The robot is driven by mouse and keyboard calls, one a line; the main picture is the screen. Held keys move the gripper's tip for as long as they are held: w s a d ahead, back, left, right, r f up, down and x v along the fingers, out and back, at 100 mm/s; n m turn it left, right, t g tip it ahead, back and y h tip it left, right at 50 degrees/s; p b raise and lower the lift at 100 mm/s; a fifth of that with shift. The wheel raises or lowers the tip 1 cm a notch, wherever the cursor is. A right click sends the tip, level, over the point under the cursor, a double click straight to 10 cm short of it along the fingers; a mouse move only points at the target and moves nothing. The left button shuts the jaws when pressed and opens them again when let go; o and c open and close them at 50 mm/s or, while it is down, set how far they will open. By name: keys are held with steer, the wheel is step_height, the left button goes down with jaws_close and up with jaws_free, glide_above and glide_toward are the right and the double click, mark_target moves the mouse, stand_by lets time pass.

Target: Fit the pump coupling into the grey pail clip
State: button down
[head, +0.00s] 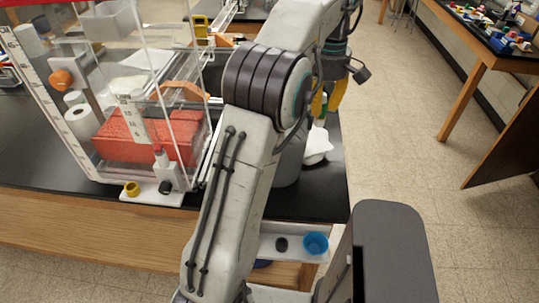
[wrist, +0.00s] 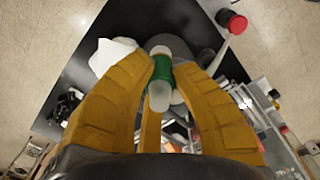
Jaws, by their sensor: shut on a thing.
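My gripper (head: 327,99) is over the black bench's right end in the head view, partly behind my arm. In the wrist view its yellow fingers (wrist: 166,72) are shut on the pump coupling (wrist: 161,67), a pale cylinder with a green band. The coupling's green and white part (head: 321,119) also shows below the fingers in the head view. The grey pail (head: 288,167) stands on the bench, largely hidden by my arm; its grey body (wrist: 205,57) is behind the coupling in the wrist view. I cannot make out the clip or whether the coupling touches it.
A white vessel (head: 317,146) stands beside the pail near the bench edge. A clear tank (head: 150,110) with red blocks fills the bench on the left. A shelf below holds a blue cup (head: 315,243). A red-capped item (wrist: 236,22) is near the pail.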

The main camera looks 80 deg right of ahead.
steer(key=shift+w+a+f+b, duration=0.1)
steer(key=shift+w+a+f, duration=0.5)
steer(key=shift+w+f, duration=1.2)
steer(key=shift+w+a+f+b, duration=0.1)
steer(key=shift+w+a+f, duration=0.55)
steer(key=shift+w+f, duration=1.1)
steer(key=shift+w+a+f+b, duration=0.1)
steer(key=shift+w+a+f, duration=0.5)
steer(key=shift+w+f, duration=1.2)
steer(key=shift+f, duration=0.2)
steer(key=c, duration=1.2)
jaws_free()
steer(key=shift+o, duration=0.2)
steer(key=shift+r, duration=0.1)
step_height(320, 180, up, 12)
steer(key=shift+p, duration=0.3)
